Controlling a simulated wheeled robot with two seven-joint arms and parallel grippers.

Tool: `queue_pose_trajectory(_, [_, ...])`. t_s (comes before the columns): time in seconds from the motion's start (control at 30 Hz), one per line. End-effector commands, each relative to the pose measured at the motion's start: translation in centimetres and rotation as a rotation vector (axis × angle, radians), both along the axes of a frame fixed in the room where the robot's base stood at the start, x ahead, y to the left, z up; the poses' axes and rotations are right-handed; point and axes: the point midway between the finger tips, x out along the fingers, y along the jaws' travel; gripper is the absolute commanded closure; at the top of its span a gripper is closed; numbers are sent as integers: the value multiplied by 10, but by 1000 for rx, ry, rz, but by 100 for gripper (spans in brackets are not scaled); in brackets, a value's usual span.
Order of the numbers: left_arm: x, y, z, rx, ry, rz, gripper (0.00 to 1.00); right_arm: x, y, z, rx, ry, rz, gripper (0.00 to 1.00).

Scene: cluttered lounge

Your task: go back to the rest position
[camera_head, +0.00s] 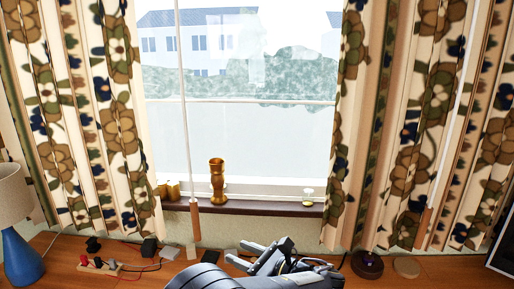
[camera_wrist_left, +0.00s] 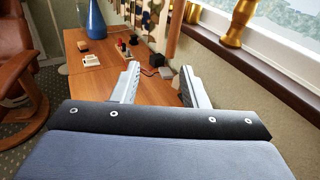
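My left gripper (camera_head: 254,256) is low in the middle of the head view, over the wooden table in front of the window. In the left wrist view its two fingers (camera_wrist_left: 160,82) stand well apart with nothing between them, so it is open and empty. The table top shows beyond and between the fingers. My right gripper is in neither view.
A wooden table (camera_wrist_left: 150,92) holds a blue-based lamp (camera_head: 22,258), a power strip (camera_head: 98,265) with cables, small dark boxes and a dark round object (camera_head: 367,264). A gold vase (camera_head: 217,181) stands on the windowsill (camera_head: 262,208). A brown leather chair (camera_wrist_left: 18,62) is at left.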

Motion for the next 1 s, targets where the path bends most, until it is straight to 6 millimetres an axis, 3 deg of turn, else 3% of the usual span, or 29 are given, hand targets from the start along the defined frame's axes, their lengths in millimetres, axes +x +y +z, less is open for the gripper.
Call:
queue_pose_trajectory(0.27, [-11, 61, -5, -227, 33, 123, 60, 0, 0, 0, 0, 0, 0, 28])
queue_pose_trajectory(0.47, [-37, 121, -15, -494, 40, 281, 60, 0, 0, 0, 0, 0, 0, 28])
queue_pose_trajectory(0.57, [-62, 154, -22, -683, 26, 397, 60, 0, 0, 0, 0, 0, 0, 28])
queue_pose_trajectory(0.73, [-131, 201, -36, -1105, -69, 683, 60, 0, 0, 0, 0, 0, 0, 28])
queue_pose_trajectory(0.87, [-186, 213, -42, -1419, -198, 918, 60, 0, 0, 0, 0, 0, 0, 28])
queue_pose_trajectory(1.0, [-237, 208, -43, -1733, -383, 1172, 60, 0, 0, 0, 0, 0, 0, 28])
